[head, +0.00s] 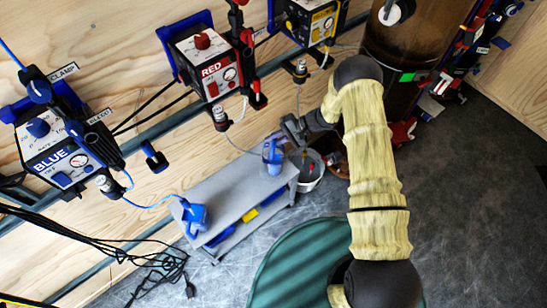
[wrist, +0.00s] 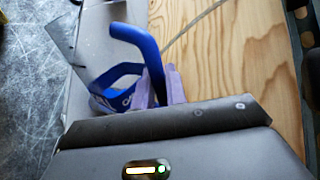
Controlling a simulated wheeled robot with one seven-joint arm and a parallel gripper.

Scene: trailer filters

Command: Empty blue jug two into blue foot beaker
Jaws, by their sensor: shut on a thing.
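A blue jug (head: 272,157) is at the right end of the grey bench, right by my gripper (head: 291,129). In the wrist view, my gripper's pale purple fingers (wrist: 160,88) are shut on the blue handle of this jug (wrist: 128,73). The jug's body is partly hidden behind the fingers and palm. I cannot tell whether its base touches the bench, or read its number. Another blue vessel (head: 195,217) stands at the left end of the bench, with a thin blue hose running to it. It may be the blue foot beaker; I see no readable label on it.
The grey bench (head: 235,190) stands against the plywood wall, its middle top clear. A white bucket (head: 310,170) stands right of it. Above are the BLUE (head: 62,160), RED (head: 208,68) and yellow (head: 312,20) wall units. A green round surface (head: 305,265) is in front.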

